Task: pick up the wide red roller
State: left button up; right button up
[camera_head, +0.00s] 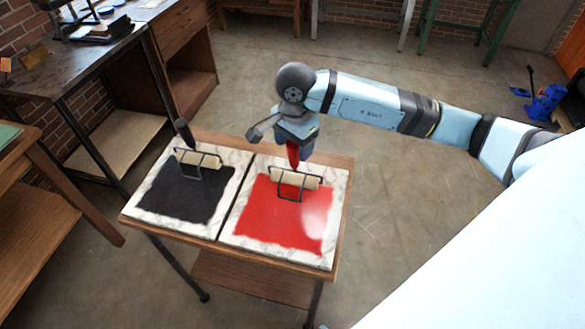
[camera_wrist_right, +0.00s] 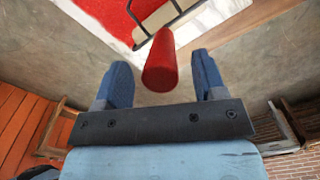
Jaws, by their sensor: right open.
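The red-handled roller (camera_head: 294,178) lies on the red-inked slab (camera_head: 283,219) at the right of the small table. It has a pale cylinder in a dark wire frame, and its red handle (camera_wrist_right: 161,62) points away to the back. My right gripper (camera_head: 294,145) is at the handle. In the right wrist view the two blue fingers (camera_wrist_right: 158,75) stand open, one on each side of the handle, with a gap on both sides. The wire frame (camera_wrist_right: 160,18) shows beyond the handle. My left gripper is in neither view.
A second roller with a black handle (camera_head: 186,133) lies on the black-inked slab (camera_head: 185,192) to the left. The wooden table (camera_head: 344,180) carries both slabs. A dark workbench (camera_head: 85,65) stands at the back left. The floor right of the table is clear.

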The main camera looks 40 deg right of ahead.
jog(key=shift+f, duration=0.9)
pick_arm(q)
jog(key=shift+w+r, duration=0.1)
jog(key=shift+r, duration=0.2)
pick_arm(e)
jog(key=shift+c, duration=0.4)
jog(key=c, duration=0.9)
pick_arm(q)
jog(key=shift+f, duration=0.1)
pick_arm(e)
jog(key=shift+o, duration=0.2)
jog(key=shift+w, duration=0.1)
jog(key=shift+r, duration=0.1)
